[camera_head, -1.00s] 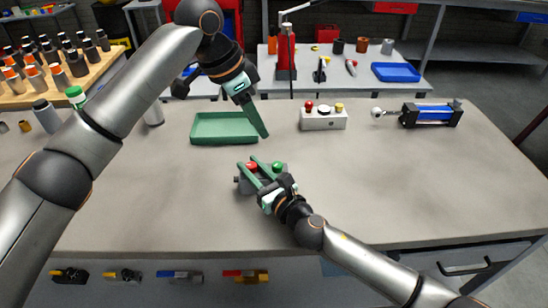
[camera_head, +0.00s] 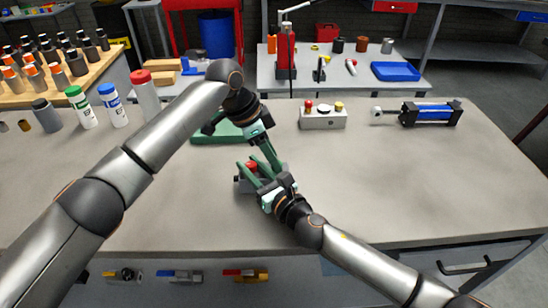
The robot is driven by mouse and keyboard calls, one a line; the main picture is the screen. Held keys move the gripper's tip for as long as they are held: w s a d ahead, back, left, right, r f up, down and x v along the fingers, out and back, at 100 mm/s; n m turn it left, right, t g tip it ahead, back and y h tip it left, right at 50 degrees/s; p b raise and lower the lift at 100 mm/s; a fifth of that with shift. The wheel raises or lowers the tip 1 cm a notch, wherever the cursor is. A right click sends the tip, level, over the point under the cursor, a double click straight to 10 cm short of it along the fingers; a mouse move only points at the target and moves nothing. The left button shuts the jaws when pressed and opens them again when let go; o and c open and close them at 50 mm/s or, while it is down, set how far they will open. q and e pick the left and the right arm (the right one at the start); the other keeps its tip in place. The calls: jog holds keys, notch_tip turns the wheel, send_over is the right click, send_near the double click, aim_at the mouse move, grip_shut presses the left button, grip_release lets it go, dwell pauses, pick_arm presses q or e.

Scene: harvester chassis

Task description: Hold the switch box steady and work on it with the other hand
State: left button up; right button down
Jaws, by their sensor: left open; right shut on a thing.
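The switch box (camera_head: 243,186) is a small dark grey box on the grey workbench, with a red button (camera_head: 252,167) on top. Its green button, seen earlier, is now hidden behind my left gripper. My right gripper (camera_head: 256,176) comes from the lower right, and its green fingers are shut on the box. My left gripper (camera_head: 272,158) points down from above, with its fingertips at the right part of the box top. It is open. I cannot tell whether its fingers touch the box.
A green tray (camera_head: 205,137) lies behind, partly covered by my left arm. Several bottles (camera_head: 118,107) stand at the left. The bench's right side is clear.

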pick_arm(q)
jog(key=shift+d+f, duration=0.25)
jog(key=shift+f, duration=0.45)
grip_shut()
